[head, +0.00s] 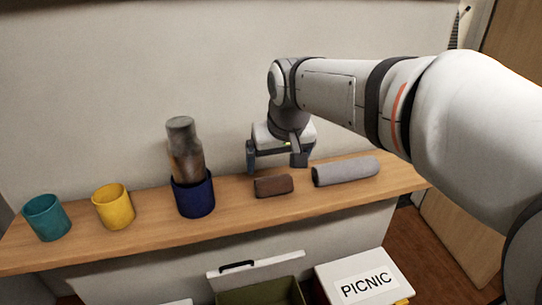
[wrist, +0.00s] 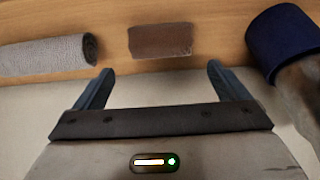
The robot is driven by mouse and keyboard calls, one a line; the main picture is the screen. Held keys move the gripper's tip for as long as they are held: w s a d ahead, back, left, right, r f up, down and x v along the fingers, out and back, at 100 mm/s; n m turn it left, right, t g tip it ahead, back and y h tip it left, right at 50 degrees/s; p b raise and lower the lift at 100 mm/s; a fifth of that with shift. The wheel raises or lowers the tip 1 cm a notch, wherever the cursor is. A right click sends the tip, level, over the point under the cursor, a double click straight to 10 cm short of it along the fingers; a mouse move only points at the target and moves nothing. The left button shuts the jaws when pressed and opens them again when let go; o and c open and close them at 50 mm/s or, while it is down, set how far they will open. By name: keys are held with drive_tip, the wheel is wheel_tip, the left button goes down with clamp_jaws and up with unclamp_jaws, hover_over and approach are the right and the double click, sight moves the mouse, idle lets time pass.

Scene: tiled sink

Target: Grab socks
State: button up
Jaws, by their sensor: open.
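Nothing in view is plainly a pair of socks. A grey rolled textile (head: 346,171) lies at the right of the wooden shelf; it also shows at the left of the wrist view (wrist: 45,55). A small brown block-shaped item (head: 273,186) lies to its left, and I cannot tell if it is fabric or leather. In the wrist view the brown item (wrist: 161,41) lies just beyond and between the fingertips. My gripper (head: 275,164) is open and empty, near the shelf behind the brown item. Its two fingers show apart in the wrist view (wrist: 160,72).
A dark blue cup (head: 194,197) holding a metallic bottle (head: 184,150) stands left of the brown item. A yellow cup (head: 113,207) and a teal cup (head: 47,218) stand farther left. Below are an open box (head: 258,292) and a white PICNIC box (head: 350,268). A wall is behind.

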sight(274, 176)
drive_tip(key=shift+o, duration=0.4)
drive_tip(key=p+x, duration=0.1)
drive_tip(key=x, duration=0.6)
drive_tip(key=shift+a+f, duration=0.1)
drive_tip(key=shift+f, duration=0.15)
drive_tip(key=shift+c, duration=0.6)
drive_tip(key=c, duration=0.9)
